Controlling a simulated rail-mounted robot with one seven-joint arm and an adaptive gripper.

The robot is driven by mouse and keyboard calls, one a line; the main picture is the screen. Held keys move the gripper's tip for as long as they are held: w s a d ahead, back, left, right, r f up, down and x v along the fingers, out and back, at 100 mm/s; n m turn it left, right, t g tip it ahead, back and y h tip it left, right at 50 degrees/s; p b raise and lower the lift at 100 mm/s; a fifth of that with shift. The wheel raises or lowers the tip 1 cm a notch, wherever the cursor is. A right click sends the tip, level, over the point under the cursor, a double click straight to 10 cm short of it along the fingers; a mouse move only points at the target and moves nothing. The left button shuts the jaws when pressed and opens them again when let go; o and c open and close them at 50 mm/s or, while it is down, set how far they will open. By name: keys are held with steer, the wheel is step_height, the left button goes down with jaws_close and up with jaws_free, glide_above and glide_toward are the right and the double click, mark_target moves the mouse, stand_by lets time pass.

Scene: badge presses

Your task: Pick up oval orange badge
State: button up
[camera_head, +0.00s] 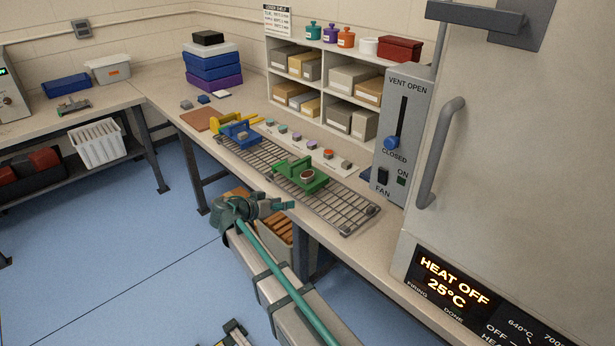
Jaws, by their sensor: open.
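A small orange-topped piece (328,153) sits in a row of small coloured pieces on a pale strip at the back of the bench. It may be the oval orange badge; it is too small to tell its shape. My gripper (289,205) is open and appears empty, at the front edge of the rack in the picture, apart from the orange piece. The green press lies between them.
A blue press (240,134) and a yellow one (226,122) stand left of the green press. Shelves (292,108) with boxes rise behind the row. A grey vent panel (402,130) and a large kiln (520,160) bound the right side.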

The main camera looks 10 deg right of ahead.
step_height(320, 180, up, 7)
steer(key=w+m+t+h, duration=0.1)
steer(key=w+m+h, duration=0.1)
steer(key=w+m, duration=0.15)
glide_toward(307, 174)
steer(key=x, duration=0.2)
steer(key=shift+m, duration=0.35)
steer(key=shift+p+x, duration=1.45)
steer(key=shift+x, duration=1.7)
steer(key=c, duration=0.6)
